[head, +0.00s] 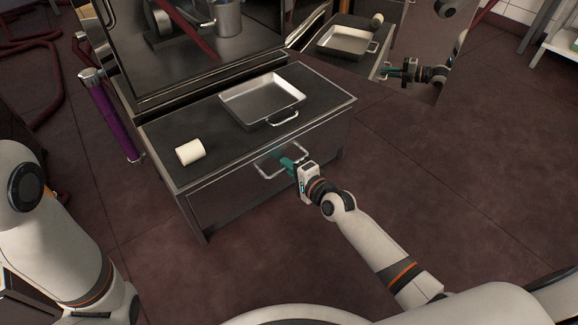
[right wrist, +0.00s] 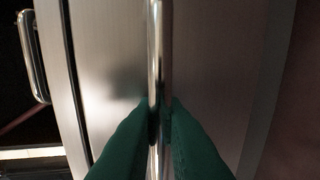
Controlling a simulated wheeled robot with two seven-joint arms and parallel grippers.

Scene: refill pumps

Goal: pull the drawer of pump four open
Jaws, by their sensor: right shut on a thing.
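A low dark metal cabinet has a drawer front (head: 225,200) with a silver bar handle (head: 268,173). The drawer front looks flush with the cabinet below its top. My right gripper (head: 289,164) is at the handle, its teal fingers closed around the bar. In the right wrist view the green fingers (right wrist: 159,125) press from both sides on the shiny handle bar (right wrist: 155,50), with the brushed metal drawer front (right wrist: 210,70) behind it. The fingers hide part of the bar. My left arm shows at the left edge, but its gripper is out of view. No pump number is readable.
On the cabinet top (head: 200,125) lie a shallow metal tray (head: 262,98) and a white roll (head: 190,152). A purple-gripped lever (head: 113,120) stands at the left. A reflective panel (head: 400,50) is behind right. The floor (head: 440,180) in front is clear.

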